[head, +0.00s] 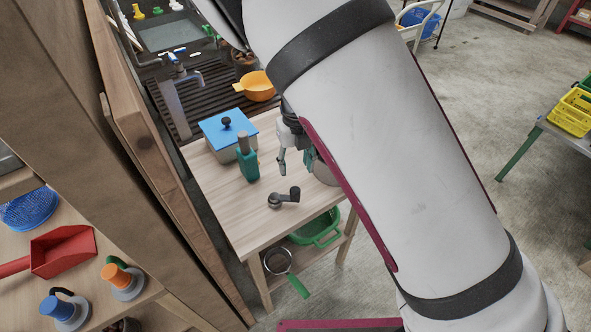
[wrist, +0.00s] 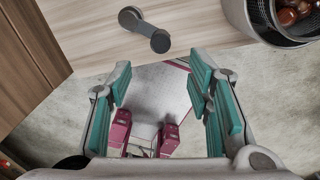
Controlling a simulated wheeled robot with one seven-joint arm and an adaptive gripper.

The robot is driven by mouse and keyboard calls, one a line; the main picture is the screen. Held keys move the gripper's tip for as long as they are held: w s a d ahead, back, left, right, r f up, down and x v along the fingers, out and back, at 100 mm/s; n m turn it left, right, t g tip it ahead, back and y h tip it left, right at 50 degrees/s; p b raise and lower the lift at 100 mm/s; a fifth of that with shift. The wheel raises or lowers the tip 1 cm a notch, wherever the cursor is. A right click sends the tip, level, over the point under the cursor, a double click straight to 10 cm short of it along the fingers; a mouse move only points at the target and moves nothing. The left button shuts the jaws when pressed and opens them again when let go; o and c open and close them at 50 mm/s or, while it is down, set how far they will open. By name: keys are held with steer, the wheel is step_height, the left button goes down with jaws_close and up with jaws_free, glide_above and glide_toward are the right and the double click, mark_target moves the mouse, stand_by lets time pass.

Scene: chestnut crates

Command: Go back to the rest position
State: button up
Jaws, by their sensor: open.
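My gripper (head: 293,159) hangs over the wooden table (head: 235,212) in the head view, partly hidden behind my large white arm. In the wrist view my gripper (wrist: 165,105) has its two teal-padded fingers spread wide with nothing between them. A dark grey crank-like part (head: 284,197) lies on the table below and in front of the gripper. It also shows in the wrist view (wrist: 145,29), beyond the fingertips and apart from them.
A box with a blue lid (head: 228,127) and a teal-and-grey object (head: 246,160) stand on the table. A pot of chestnuts (wrist: 262,22) is at upper right in the wrist view. A wooden panel (head: 150,150) rises on the left. Floor lies open to the right.

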steer(key=shift+r, duration=0.1)
stand_by(0.4)
steer(key=s+d+r+n+y, duration=0.1)
steer(key=s+d+r+n, duration=0.2)
steer(key=r+n, duration=0.3)
steer(key=s+d+r+n+t+y, duration=0.1)
steer(key=s+d+r+n, duration=0.25)
steer(key=r, duration=0.35)
steer(key=s+d+r+n+y, duration=0.1)
steer(key=s+d+r+n, duration=0.1)
steer(key=r+n, duration=0.4)
steer(key=s+d+r+n+t+h, duration=0.1)
steer(key=s+d+r+n+t, duration=0.1)
steer(key=s+d+r+n, duration=0.3)
steer(key=s+d+r+n+t+h, duration=0.2)
steer(key=s+d+r+n, duration=0.3)
steer(key=s+n, duration=0.5)
steer(key=shift+d+n+t, duration=0.15)
steer(key=shift+n+t, duration=0.15)
steer(key=shift+n, duration=0.35)
steer(key=shift+r, duration=0.1)
